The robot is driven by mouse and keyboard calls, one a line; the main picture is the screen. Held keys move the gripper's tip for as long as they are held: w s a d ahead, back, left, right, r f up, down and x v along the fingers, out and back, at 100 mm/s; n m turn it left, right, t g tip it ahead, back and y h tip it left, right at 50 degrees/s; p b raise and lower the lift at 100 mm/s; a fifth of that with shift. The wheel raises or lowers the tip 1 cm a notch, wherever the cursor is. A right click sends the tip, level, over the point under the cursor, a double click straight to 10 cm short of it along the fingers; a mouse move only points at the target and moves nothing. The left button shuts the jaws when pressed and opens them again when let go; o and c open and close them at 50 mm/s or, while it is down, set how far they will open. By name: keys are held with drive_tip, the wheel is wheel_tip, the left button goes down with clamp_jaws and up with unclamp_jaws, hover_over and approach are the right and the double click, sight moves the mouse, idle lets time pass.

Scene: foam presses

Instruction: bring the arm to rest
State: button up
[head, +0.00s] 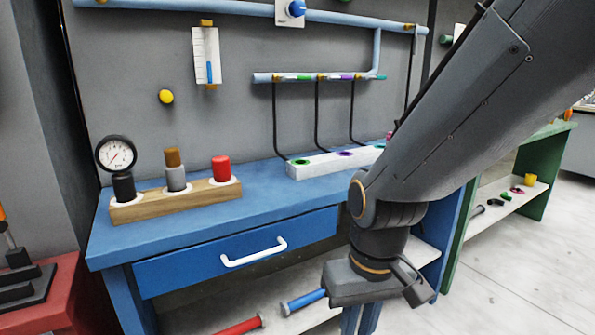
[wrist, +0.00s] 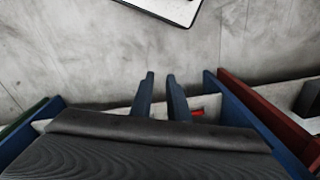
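My arm (head: 455,105) reaches in from the upper right of the head view, in front of the blue bench, and bends down at its wrist. My gripper (head: 380,285) hangs in front of the bench's right end, below the bench top. Grey floor (wrist: 110,50) lies beyond the fingertips.
The blue bench (head: 260,205) carries a wooden block (head: 150,208) with a gauge and plugs, and a white block (head: 320,165) with coloured holes. Red and blue cylinders lie on its lower shelf. A green bench (head: 543,195) stands right, a red one (head: 65,300) left.

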drive_tip(key=s+d+r+m+p, duration=0.2)
drive_tip(key=d+r+p, duration=0.7)
drive_tip(key=r+p, duration=0.2)
drive_tip(key=shift+s+d+r+m+h+p, duration=0.2)
drive_tip(key=shift+d+m+h+p, duration=0.15)
drive_tip(key=shift+p, duration=0.7)
idle(0.5)
